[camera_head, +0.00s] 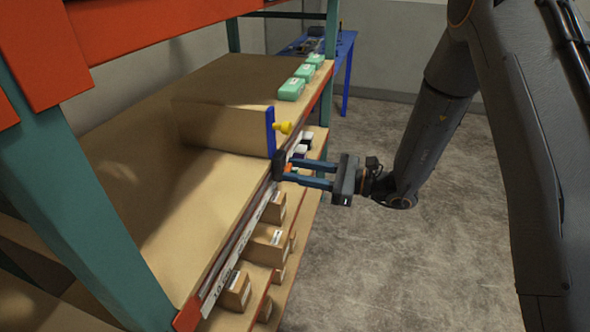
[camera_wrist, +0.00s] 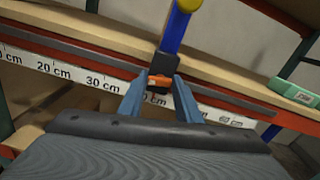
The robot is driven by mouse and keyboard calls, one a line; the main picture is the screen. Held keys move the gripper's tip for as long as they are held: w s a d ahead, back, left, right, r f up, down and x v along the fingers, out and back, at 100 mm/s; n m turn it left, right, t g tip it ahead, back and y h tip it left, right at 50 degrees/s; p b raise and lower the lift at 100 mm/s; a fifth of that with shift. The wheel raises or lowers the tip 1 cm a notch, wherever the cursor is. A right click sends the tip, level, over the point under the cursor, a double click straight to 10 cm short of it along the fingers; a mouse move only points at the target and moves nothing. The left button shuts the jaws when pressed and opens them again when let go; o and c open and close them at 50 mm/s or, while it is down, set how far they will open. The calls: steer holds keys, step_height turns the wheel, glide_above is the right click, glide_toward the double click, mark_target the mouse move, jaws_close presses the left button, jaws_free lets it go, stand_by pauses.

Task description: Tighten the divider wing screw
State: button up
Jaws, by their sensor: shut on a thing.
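The divider (camera_head: 225,125) stands upright on the wooden shelf, with a blue front post (camera_head: 270,130) and a yellow knob (camera_head: 284,128). The blue post (camera_wrist: 174,32) and the yellow knob (camera_wrist: 189,5) also show in the wrist view. A black clamp block (camera_head: 279,165) sits below the post at the shelf's front rail. The orange wing screw (camera_wrist: 159,80) is on the front of this block. My gripper (camera_head: 289,172) is shut on the wing screw, one blue finger on each side of it. The fingertips hide part of the screw.
A rail with a centimetre scale (camera_wrist: 65,72) runs along the shelf's front edge. Green boxes (camera_head: 291,89) stand farther along the shelf. Cardboard boxes (camera_head: 268,246) sit on the shelf below. A teal upright (camera_head: 75,190) stands at the near left. The floor (camera_head: 420,260) is clear.

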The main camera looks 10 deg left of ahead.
steer(key=shift+w+m, duration=0.1)
steer(key=shift+m, duration=1)
steer(key=shift+d, duration=0.1)
steer(key=o, duration=1.1)
steer(key=shift+s+d+b, duration=0.2)
steer(key=shift+d+b, duration=0.35)
steer(key=shift+d, duration=1.4)
steer(key=shift+s+d+b, duration=0.15)
steer(key=shift+d+b, duration=0.35)
steer(key=shift+d, duration=1.4)
